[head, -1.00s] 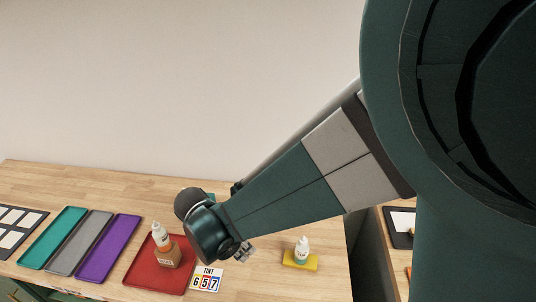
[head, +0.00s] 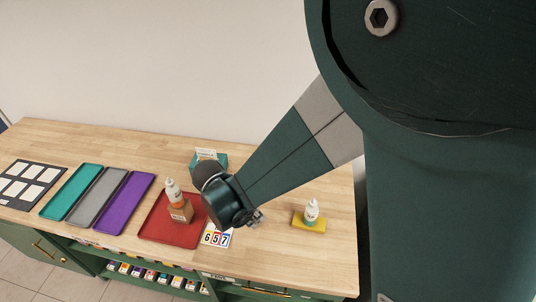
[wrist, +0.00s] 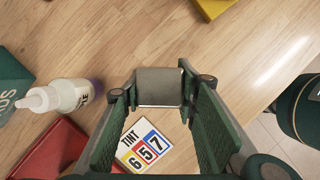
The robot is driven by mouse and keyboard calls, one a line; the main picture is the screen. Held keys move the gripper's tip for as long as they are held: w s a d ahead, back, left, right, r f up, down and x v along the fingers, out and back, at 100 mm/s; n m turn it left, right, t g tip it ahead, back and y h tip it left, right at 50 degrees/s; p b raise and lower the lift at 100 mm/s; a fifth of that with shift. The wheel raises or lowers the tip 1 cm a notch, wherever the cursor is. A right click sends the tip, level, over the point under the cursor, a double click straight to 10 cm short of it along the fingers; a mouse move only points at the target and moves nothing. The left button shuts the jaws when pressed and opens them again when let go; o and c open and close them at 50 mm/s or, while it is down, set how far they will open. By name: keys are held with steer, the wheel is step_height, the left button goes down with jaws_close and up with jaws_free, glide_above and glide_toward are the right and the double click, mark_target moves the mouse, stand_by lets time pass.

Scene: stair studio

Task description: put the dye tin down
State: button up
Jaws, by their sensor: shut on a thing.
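My gripper (wrist: 160,92) is shut on the dye tin (wrist: 160,86), a plain grey-beige body between the fingertips in the wrist view. Bare wood shows around the tin; I cannot tell whether it touches the tabletop. In the head view my gripper (head: 257,217) is over the wooden counter (head: 275,185), just right of the TINT card (head: 217,237) and left of the yellow block (head: 309,223). The tin is too small and covered to make out there.
A white-nozzled bottle (wrist: 68,96) stands left of my gripper in the wrist view, near a teal box (wrist: 10,85). A red tray (head: 160,232) holds a bottle on a brown block (head: 181,211). Another bottle (head: 312,209) stands on the yellow block. Bare wood lies between card and yellow block.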

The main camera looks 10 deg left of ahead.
steer(key=shift+f, duration=1.05)
steer(key=shift+f, duration=0.1)
steer(key=o, duration=1)
steer(key=shift+c, duration=0.2)
steer(key=p+v, duration=0.1)
steer(key=v, duration=1.1)
steer(key=shift+d, duration=0.1)
